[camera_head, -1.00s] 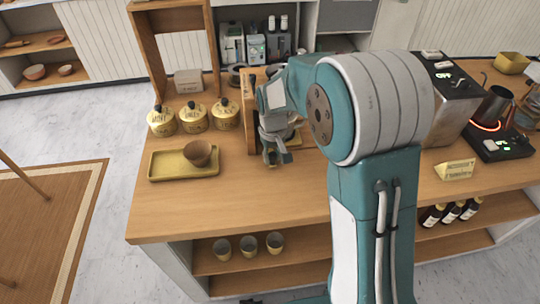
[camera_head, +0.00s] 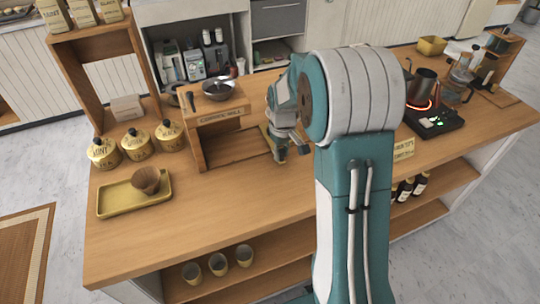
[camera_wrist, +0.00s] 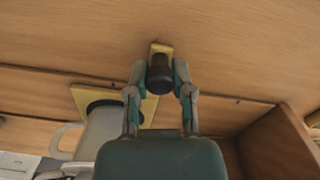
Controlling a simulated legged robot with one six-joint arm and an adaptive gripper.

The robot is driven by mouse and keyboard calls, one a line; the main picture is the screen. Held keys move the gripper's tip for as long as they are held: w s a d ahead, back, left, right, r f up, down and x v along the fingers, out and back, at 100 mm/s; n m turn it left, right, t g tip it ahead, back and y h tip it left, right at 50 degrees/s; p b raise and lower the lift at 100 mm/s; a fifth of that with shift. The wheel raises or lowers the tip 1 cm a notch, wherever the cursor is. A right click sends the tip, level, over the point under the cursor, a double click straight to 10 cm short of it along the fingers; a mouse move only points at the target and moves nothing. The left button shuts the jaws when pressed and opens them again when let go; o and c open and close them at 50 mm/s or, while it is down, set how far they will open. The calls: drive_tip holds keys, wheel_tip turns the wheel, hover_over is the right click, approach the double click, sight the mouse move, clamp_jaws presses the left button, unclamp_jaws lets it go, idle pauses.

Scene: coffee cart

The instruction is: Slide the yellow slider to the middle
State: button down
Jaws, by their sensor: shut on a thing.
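The yellow slider (camera_wrist: 161,47) shows in the wrist view as a small yellow plate with a dark round knob (camera_wrist: 160,76) on it. My gripper (camera_wrist: 160,72) is shut on the knob, one finger on each side. In the head view my gripper (camera_head: 281,152) is low over the counter, just right of the wooden box marked "COFFEE MILL" (camera_head: 222,115). The slider is hidden behind my gripper there. The slider's track and its ends cannot be made out.
The front counter is clear.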

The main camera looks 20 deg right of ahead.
drive_tip(key=shift+s+d+f, duration=0.1)
drive_tip(key=shift+d+f, duration=0.05)
drive_tip(key=shift+d, duration=0.05)
drive_tip(key=shift+c, duration=2.4)
unclamp_jaws()
drive_tip(key=shift+r, duration=0.2)
wheel_tip(320, 180, up, 12)
drive_tip(key=shift+f, duration=0.2)
